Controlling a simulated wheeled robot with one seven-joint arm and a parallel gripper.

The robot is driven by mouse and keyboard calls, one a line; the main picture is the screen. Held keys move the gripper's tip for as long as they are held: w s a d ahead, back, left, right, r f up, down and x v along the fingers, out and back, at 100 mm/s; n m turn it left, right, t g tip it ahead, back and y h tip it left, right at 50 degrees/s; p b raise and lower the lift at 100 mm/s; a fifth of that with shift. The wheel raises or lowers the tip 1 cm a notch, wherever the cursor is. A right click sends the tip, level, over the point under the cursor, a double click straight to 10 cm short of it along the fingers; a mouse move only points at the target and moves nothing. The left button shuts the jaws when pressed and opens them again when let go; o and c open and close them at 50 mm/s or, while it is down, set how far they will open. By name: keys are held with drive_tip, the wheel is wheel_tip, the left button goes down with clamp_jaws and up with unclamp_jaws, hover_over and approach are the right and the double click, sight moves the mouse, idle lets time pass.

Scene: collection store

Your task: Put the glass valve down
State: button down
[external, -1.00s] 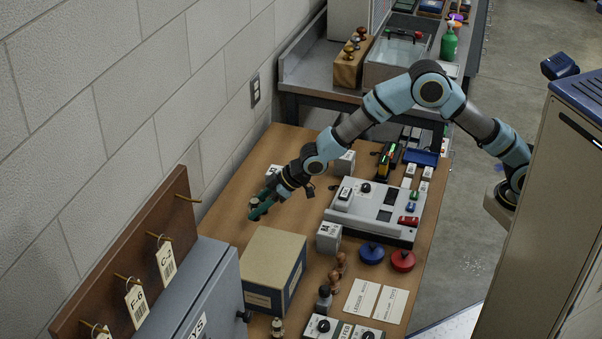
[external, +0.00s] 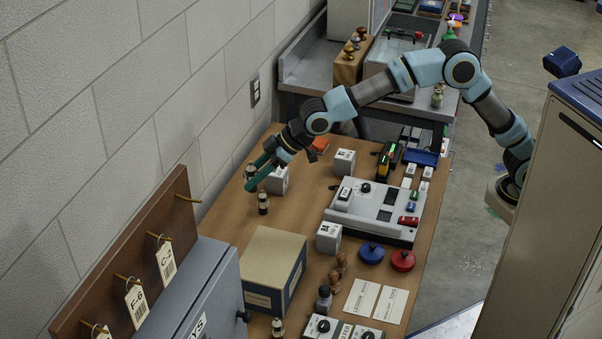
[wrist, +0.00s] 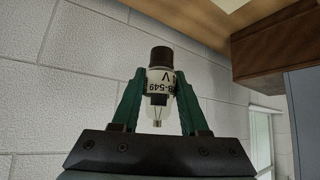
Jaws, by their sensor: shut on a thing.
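My gripper (external: 250,179) has teal fingers and is over the far-left part of the wooden table, close to the wall. It is shut on a glass valve (external: 250,170), small in the external view. The wrist view shows the valve (wrist: 158,83) between the fingers, with a dark cap, a pale label reading "B-549 V" and clear glass with thin pins. The valve seems to be above the table; its exact height is hard to tell. Another similar small valve (external: 263,203) stands upright on the table just nearer than my gripper.
A white labelled cube (external: 277,184) is close beside my gripper. A cardboard box (external: 258,248) stands nearer, and a grey device (external: 372,213) lies to the right. The block wall (external: 215,120) borders the left. Bare tabletop (external: 300,205) lies between cube and device.

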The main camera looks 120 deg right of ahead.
drive_tip(key=n+p, duration=0.1)
drive_tip(key=p, duration=0.2)
hover_over(262, 260)
drive_tip(key=shift+y, duration=0.4)
wheel_tip(262, 260, down, 10)
drive_tip(key=shift+s+f+p, duration=0.1)
drive_tip(key=shift+f+p, duration=0.05)
drive_tip(key=shift+p, duration=0.45)
drive_tip(key=shift+f+p, duration=0.7)
drive_tip(key=shift+f, duration=1.6)
drive_tip(key=shift+f, duration=0.15)
drive_tip(key=shift+c, duration=2.1)
unclamp_jaws()
